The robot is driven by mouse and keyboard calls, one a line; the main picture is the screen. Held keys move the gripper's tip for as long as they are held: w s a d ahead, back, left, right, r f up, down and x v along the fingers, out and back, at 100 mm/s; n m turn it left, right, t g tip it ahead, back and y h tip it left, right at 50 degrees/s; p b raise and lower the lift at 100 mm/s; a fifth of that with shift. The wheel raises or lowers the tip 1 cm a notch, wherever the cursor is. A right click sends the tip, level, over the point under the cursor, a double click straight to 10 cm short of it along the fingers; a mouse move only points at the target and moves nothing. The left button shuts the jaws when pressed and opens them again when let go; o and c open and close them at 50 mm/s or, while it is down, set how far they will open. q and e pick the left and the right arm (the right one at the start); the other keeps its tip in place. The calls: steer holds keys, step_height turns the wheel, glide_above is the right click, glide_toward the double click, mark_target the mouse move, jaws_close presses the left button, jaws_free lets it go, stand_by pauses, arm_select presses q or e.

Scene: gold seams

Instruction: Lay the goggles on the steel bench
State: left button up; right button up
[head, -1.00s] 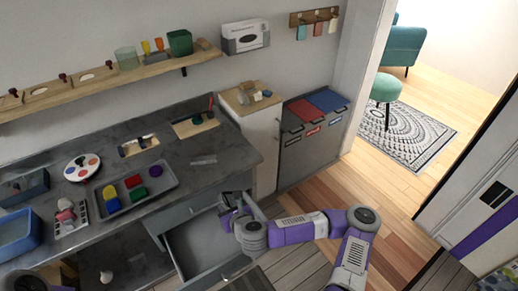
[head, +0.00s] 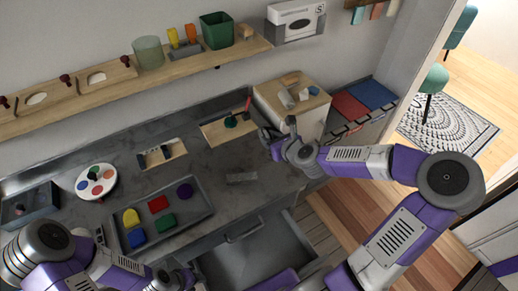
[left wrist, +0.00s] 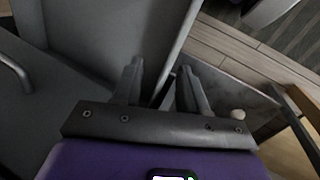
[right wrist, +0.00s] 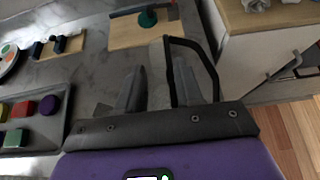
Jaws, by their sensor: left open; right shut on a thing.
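My right gripper (head: 272,138) is above the right end of the grey steel bench (head: 215,165), near its front edge. In the right wrist view my right gripper (right wrist: 158,88) is shut on a thin black looped frame, which I take as the goggles (right wrist: 206,58); the fingers hide part of it. In the head view the goggles are too small to make out. My left gripper (head: 172,277) is low at the bottom, in front of the bench. In the left wrist view my left gripper (left wrist: 158,85) is open and empty, near the drawer.
An open drawer (head: 245,262) juts out below the bench. A tray (head: 190,222) of coloured blocks, a paint palette (head: 97,181) and wooden boards (head: 225,130) lie on the bench. A wooden-topped cabinet (head: 310,108) stands to the right. Bare bench shows beside the tray.

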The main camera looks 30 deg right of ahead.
steer(key=shift+w+d, duration=0.1)
steer(key=shift+d, duration=0.05)
steer(key=f+b, duration=0.2)
steer(key=f, duration=0.1)
steer(key=f+b, duration=0.1)
steer(key=shift+s+f, duration=0.25)
steer(key=shift+f, duration=0.1)
step_height(320, 180, down, 5)
steer(key=b, duration=0.3)
steer(key=shift+r, duration=0.1)
steer(key=o, duration=1)
steer(key=shift+o, duration=0.2)
